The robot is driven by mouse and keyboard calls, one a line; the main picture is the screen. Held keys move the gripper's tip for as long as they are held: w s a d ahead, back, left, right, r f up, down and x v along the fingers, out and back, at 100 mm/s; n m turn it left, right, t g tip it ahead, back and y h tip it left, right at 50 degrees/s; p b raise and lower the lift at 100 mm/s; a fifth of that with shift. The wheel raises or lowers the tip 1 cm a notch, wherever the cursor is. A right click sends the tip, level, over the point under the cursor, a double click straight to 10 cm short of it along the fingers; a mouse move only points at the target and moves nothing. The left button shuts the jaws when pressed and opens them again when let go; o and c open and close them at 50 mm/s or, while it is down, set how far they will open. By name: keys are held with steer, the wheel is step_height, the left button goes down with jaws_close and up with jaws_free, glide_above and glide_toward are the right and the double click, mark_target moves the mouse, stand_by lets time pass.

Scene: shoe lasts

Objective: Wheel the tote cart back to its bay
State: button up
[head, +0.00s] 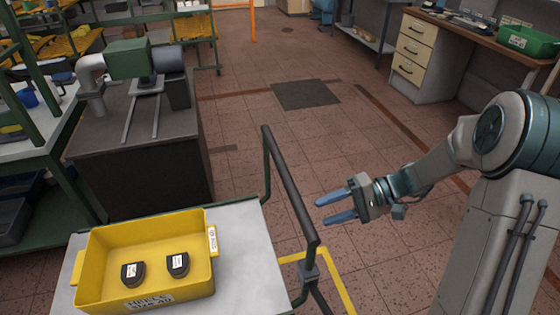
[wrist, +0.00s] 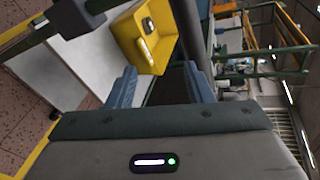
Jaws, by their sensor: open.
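The tote cart (head: 245,245) stands at the bottom left of the head view, with a pale top and a dark push handle (head: 290,187) on its right side. A yellow tote (head: 90,262) sits on it, holding two dark, labelled pieces (head: 177,264). The tote also shows in the wrist view (wrist: 132,42). My gripper (head: 324,209) is open and empty, just right of the handle and apart from it in the head view. Its fingers (wrist: 160,85) point toward the cart. Yellow floor lines (head: 340,273) show by the cart's right side; whether they mark the bay I cannot tell.
A dark bench with a machine (head: 140,140) stands beyond the cart, with green shelving (head: 40,130) at the left. A drawer desk (head: 415,55) stands at the far right. The tiled floor between is clear, with a flat dark mat (head: 305,94).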

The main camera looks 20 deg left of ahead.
mark_target(279, 171)
steer(key=w+a+m+t+y+p, duration=0.1)
steer(key=w+t+y+p, duration=0.2)
steer(key=w+y, duration=0.5)
steer(key=s+a+r+h+p, duration=0.1)
steer(key=a+r+p, duration=0.1)
steer(key=a, duration=1.1)
steer(key=shift+s+a+r+p, duration=0.2)
steer(key=shift+a+p, duration=0.15)
steer(key=shift+p, duration=0.25)
steer(key=shift+w, duration=0.1)
jaws_close()
